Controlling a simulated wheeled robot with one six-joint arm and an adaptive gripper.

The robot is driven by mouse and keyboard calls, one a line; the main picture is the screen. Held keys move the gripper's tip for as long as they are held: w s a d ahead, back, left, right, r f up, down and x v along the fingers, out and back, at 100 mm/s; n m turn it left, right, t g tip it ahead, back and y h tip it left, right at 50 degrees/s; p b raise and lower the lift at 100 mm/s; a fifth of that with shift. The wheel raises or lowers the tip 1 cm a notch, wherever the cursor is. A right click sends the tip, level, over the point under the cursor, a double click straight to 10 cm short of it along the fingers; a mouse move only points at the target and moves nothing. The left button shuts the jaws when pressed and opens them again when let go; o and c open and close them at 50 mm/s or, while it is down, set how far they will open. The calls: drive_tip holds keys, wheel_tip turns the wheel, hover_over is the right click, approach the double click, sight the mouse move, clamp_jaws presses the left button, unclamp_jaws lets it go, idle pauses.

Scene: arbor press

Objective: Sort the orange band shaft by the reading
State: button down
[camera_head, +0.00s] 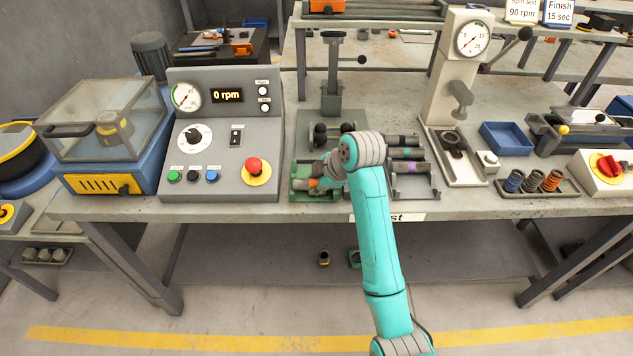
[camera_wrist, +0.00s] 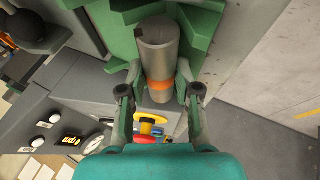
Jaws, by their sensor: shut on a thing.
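The orange band shaft (camera_wrist: 158,48) is a grey metal cylinder with an orange ring, seen close in the wrist view. My gripper (camera_wrist: 160,92) is shut on it near the band, one finger on each side. The shaft's far end lies between the walls of a green holder (camera_wrist: 205,28); whether it touches the holder's floor I cannot tell. In the head view the orange band (camera_head: 313,183) shows at the green holder (camera_head: 299,169) on the bench, and my arm partly hides the gripper and shaft.
A grey rack (camera_head: 415,190) with several shafts, one purple-banded, stands to the right. The control panel (camera_head: 220,130) reads 0 rpm, left of the holder. The gauge stand (camera_head: 455,90), blue tray (camera_head: 505,139) and spring rack (camera_head: 537,192) stand farther right. A post (camera_head: 332,75) rises behind.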

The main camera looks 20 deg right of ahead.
drive_tip(key=shift+f, duration=0.15)
drive_tip(key=c, duration=0.7)
unclamp_jaws()
drive_tip(key=shift+f, duration=0.1)
drive_tip(key=shift+v, duration=3.8)
